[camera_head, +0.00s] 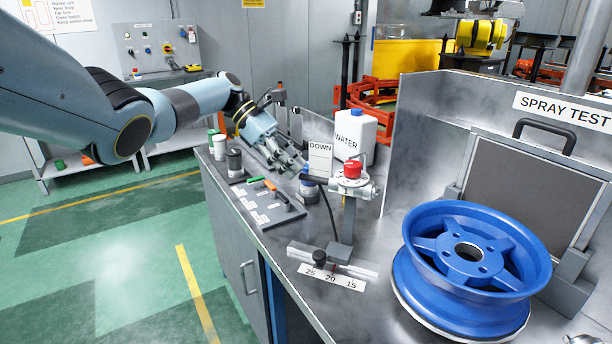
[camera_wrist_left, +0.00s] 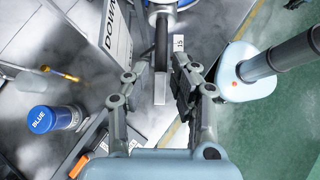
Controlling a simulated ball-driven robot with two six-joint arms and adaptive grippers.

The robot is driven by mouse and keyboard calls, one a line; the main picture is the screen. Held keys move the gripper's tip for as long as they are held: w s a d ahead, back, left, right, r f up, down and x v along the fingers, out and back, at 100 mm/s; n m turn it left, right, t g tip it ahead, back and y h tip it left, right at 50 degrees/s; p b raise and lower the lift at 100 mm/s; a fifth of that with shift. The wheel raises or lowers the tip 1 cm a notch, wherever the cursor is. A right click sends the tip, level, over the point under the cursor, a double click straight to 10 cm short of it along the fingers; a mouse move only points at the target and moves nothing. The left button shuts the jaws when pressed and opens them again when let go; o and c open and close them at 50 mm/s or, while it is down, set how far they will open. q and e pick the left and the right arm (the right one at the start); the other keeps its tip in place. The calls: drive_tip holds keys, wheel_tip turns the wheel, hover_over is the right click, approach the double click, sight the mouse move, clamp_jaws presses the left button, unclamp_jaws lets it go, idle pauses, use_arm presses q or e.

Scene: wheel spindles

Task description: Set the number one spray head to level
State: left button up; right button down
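A card reading DOWN (camera_head: 320,157) stands behind. My left gripper (camera_head: 298,167) is at the left of the fixture.
A blue wheel (camera_head: 470,255) sits at right before the SPRAY TEST panel (camera_head: 560,108). A white WATER jug (camera_head: 355,135) stands behind the fixture. A scale (camera_head: 333,277) lies in front.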

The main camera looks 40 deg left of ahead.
use_arm(q)
drive_tip(key=v, duration=0.7)
idle(0.3)
drive_tip(key=s+d+f+g+y+b, duration=0.1)
drive_tip(key=s+d+f+g+b, duration=0.3)
drive_tip(key=s+f, duration=0.85)
drive_tip(key=s+d+f+b, duration=0.3)
drive_tip(key=s+d+f, duration=0.25)
drive_tip(key=f, duration=1.35)
drive_tip(key=s+d+f+g+y+b, duration=0.1)
drive_tip(key=s+d+f+g+b, duration=0.3)
drive_tip(key=s+f, duration=0.9)
drive_tip(key=s+d+f+m+t+y+b, duration=0.1)
drive_tip(key=s+d+f+m+y+b, duration=0.25)
drive_tip(key=s+f+m, duration=0.7)
drive_tip(key=s+d+f+m+t+y+b, duration=0.1)
drive_tip(key=s+d+f+m+y+b, duration=0.3)
drive_tip(key=s+f, duration=1.05)
drive_tip(key=w+m+t+p, duration=0.2)
drive_tip(key=w+m+t, duration=0.1)
drive_tip(key=w+m, duration=0.3)
drive_tip(key=shift+a+m+t, duration=0.35)
drive_tip(key=shift+m+t, duration=0.05)
drive_tip(key=shift+m, duration=0.35)
